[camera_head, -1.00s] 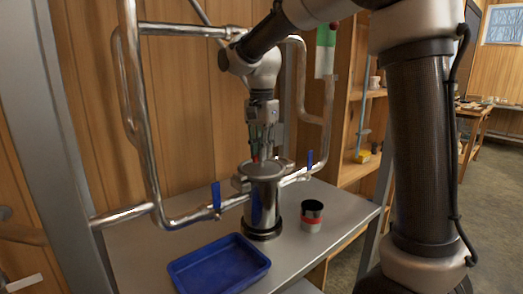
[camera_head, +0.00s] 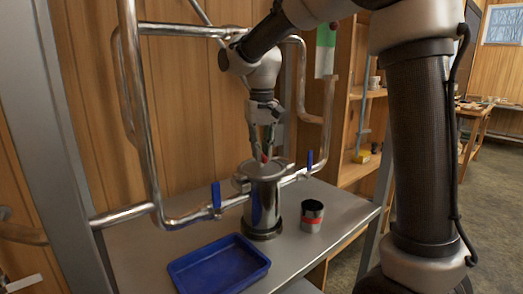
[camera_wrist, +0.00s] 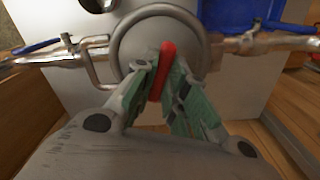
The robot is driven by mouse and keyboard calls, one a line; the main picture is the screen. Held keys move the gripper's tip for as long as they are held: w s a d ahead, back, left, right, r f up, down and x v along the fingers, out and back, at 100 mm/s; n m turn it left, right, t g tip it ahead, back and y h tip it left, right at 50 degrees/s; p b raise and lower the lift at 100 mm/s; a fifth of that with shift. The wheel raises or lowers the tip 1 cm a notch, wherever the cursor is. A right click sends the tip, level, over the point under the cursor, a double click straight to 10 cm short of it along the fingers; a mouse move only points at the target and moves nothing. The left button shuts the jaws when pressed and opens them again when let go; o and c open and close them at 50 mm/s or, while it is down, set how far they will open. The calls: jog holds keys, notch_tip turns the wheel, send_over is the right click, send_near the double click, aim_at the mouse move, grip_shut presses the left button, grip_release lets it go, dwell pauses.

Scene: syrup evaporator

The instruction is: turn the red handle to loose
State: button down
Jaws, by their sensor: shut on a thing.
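The red handle (camera_wrist: 165,66) stands on the round lid of the steel canister (camera_head: 264,203). In the wrist view it is a red bar between my fingers, pointing up the picture. My gripper (camera_wrist: 163,88) is shut on it, with a green-padded finger on each side. In the head view my gripper (camera_head: 266,146) reaches down onto the lid from above, and only a small bit of red shows between the fingertips. The lower part of the handle is hidden by the fingers.
Steel pipes with blue valve levers (camera_head: 216,196) join the canister on both sides. A blue tray (camera_head: 222,264) lies at the front of the metal table (camera_head: 345,209). A dark can with a red band (camera_head: 312,216) stands right of the canister.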

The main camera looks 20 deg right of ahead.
jog(key=n, duration=0.4)
jog(key=shift+n, duration=0.3)
jog(key=n, duration=1.4)
jog(key=shift+n, duration=0.3)
jog(key=c, duration=1.4)
grip_release()
jog(key=shift+c, duration=0.2)
jog(key=shift+r, duration=0.1)
